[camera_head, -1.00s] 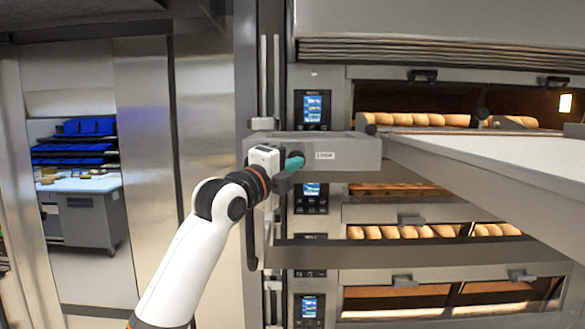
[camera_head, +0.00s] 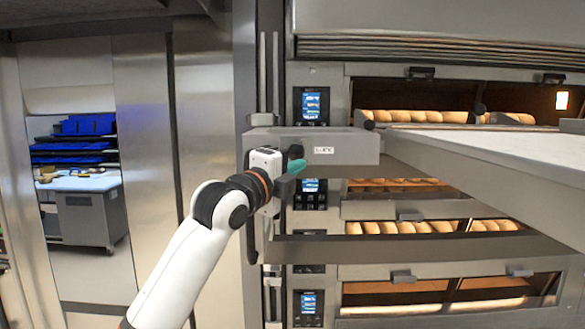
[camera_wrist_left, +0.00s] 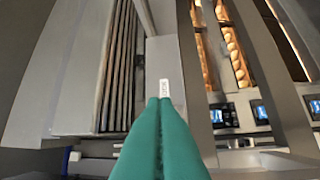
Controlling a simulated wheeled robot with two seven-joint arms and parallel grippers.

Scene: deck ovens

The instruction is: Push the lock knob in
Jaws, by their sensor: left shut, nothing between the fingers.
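The lock knob (camera_head: 296,152) is a small dark knob on the front of the grey loader housing (camera_head: 345,150), left of a small white label (camera_head: 324,150). My left gripper (camera_head: 300,166) has teal fingers, shut and empty, just below the knob in the head view. I cannot tell whether they touch it or how far in it sits. In the left wrist view the shut fingers (camera_wrist_left: 160,102) point at the housing, with the label (camera_wrist_left: 164,88) just past their tips. The knob cannot be made out there and may be behind the fingers. My right gripper is not in view.
A wide pale loader table (camera_head: 490,150) extends right from the housing. Deck ovens with bread (camera_head: 420,117) and blue control screens (camera_head: 311,105) stand behind. A grey crossbar (camera_head: 350,249) lies below. A steel bench (camera_head: 85,210) is far left, with open floor before it.

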